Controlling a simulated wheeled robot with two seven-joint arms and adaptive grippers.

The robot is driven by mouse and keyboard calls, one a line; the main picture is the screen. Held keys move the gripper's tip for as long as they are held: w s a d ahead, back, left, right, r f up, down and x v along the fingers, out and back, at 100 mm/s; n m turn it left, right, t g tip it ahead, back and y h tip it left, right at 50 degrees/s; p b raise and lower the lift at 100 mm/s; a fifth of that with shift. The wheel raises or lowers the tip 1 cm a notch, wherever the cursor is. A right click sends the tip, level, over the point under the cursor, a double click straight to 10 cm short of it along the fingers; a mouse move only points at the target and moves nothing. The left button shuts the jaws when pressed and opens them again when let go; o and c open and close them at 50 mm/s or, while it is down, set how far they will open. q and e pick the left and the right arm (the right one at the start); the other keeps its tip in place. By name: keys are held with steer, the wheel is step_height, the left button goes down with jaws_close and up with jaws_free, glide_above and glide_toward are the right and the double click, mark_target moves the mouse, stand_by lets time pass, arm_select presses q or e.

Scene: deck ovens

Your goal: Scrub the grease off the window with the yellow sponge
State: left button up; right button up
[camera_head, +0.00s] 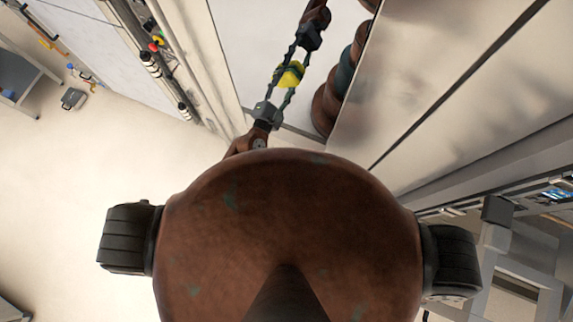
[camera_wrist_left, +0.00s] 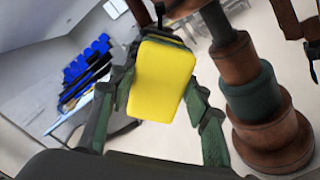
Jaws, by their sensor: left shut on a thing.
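The yellow sponge (camera_head: 289,75) is between the fingertips of my left gripper (camera_head: 287,79) in the head view. In the left wrist view the sponge (camera_wrist_left: 162,80) fills the middle, and the dark fingers of my left gripper (camera_wrist_left: 158,105) are shut on its two sides. The sponge is held up against or close to a bright, mirror-like panel (camera_head: 240,55), which looks like the window. A second set of fingers beyond the sponge looks like my gripper's reflection. I cannot tell whether sponge and glass touch. No grease patch shows clearly. My right gripper is not in view.
A large pale metal panel (camera_head: 455,85) with faint grey smears stands to the right. Left of the glass runs a frame with a black handle bar (camera_head: 165,75). Open pale floor (camera_head: 60,190) lies to the left, with a small grey case (camera_head: 73,99) on it.

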mark_target(256, 56)
arm_select(q)
steer(key=shift+w+a+r+b, duration=0.15)
steer(key=shift+w+a+r, duration=0.15)
steer(key=shift+a+r, duration=0.35)
steer(key=shift+w+a+r+b, duration=0.15)
steer(key=shift+w+a+r, duration=0.1)
steer(key=shift+a+r, duration=0.4)
steer(key=shift+w+a+r+b, duration=0.15)
steer(key=shift+w+a+r, duration=0.15)
steer(key=shift+a+r, duration=0.35)
steer(key=shift+w+a, duration=0.35)
steer(key=shift+a, duration=0.35)
steer(key=shift+w+a+b, duration=0.35)
steer(key=shift+a+b, duration=0.05)
steer(key=shift+a, duration=0.45)
steer(key=shift+w+a+b, duration=0.3)
steer(key=shift+a+b, duration=0.05)
steer(key=shift+a, duration=0.5)
steer(key=shift+w+a+b, duration=0.35)
steer(key=shift+a, duration=0.35)
steer(key=shift+c, duration=0.9)
steer(key=shift+w+a+f+b, duration=0.1)
steer(key=shift+w+a+b, duration=0.15)
steer(key=shift+a, duration=0.25)
steer(key=shift+w+a+f+b, duration=0.15)
steer(key=shift+a+b, duration=0.1)
steer(key=shift+a, duration=0.2)
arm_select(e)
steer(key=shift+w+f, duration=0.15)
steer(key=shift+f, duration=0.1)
